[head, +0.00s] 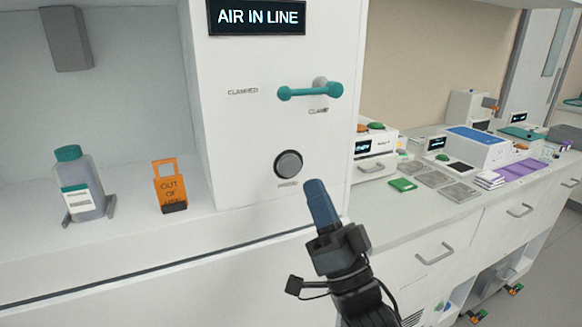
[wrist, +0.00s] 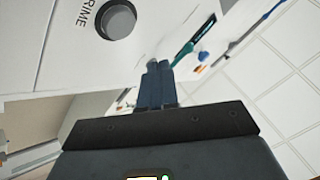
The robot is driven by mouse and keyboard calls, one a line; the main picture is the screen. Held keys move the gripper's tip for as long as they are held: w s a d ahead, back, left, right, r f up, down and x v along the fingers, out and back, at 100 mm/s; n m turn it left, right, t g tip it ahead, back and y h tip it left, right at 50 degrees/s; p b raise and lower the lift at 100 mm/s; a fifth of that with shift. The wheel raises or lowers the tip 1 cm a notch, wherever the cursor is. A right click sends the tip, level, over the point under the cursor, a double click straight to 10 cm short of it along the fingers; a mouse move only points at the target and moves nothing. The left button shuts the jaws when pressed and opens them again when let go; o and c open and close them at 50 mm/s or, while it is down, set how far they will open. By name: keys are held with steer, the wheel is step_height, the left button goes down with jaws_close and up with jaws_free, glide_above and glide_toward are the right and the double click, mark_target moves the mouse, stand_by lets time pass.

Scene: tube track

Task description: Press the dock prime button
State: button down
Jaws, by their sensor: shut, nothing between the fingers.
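The dock prime button (head: 288,164) is a round grey knob in a dark ring on the front of a white cabinet unit, with a small label under it. It also shows in the wrist view (wrist: 116,19), at the top left, beside the lettering "RIME". My gripper (head: 316,186) has blue fingers, shut and empty, just to the right of and below the button in the head view. In the wrist view my fingertips (wrist: 158,66) are below and to the right of the button, apart from it. The button's face is unobstructed.
Above the button are a teal clamp lever (head: 310,91) and a display (head: 257,17) reading "AIR IN LINE". A teal-capped bottle (head: 82,190) and an orange "OUT OF USE" tag (head: 170,184) stand at left. The counter (head: 385,211) with several devices runs right.

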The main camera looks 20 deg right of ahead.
mark_target(290, 166)
stand_by(0.8)
steer(key=s+b, duration=0.3)
steer(key=b, duration=0.2)
steer(key=shift+s, duration=0.4)
steer(key=shift+w, duration=0.15)
steer(key=w, duration=0.8)
steer(key=shift+w+b, duration=0.25)
steer(key=shift+b, duration=0.15)
steer(key=shift+w, duration=0.15)
stand_by(1.5)
steer(key=shift+w, duration=0.3)
